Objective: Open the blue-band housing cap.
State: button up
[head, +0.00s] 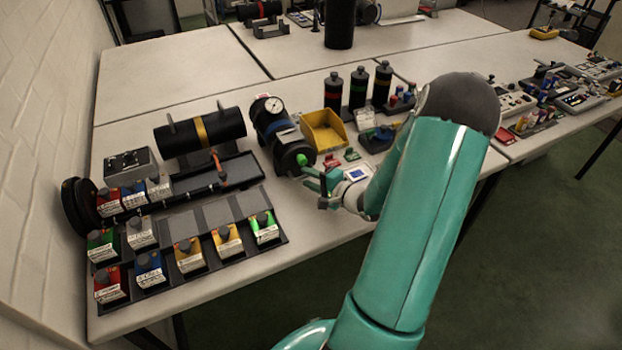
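The blue-band housing (285,134) is a dark cylinder lying on the table near the middle, with a blue band around it and a round white gauge on top. Its dark round cap (292,164) faces the front and right, with a green knob (302,159) at its centre. The cap appears to be on the housing. My gripper (315,187) is just to the right of and below the cap, seemingly apart from it. Its fingers are small and partly overlap in this view, so I cannot tell their opening. I see nothing clearly held.
A black cylinder with a yellow band (201,130) lies on the left. A yellow bin (323,131) and several dark bottles (357,88) stand behind my gripper. Racks of coloured, labelled blocks (188,254) fill the front left. Bare table (320,228) lies in front of the housing.

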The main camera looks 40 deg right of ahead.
grip_shut()
jog(key=shift+s, duration=0.1)
dwell(0.3)
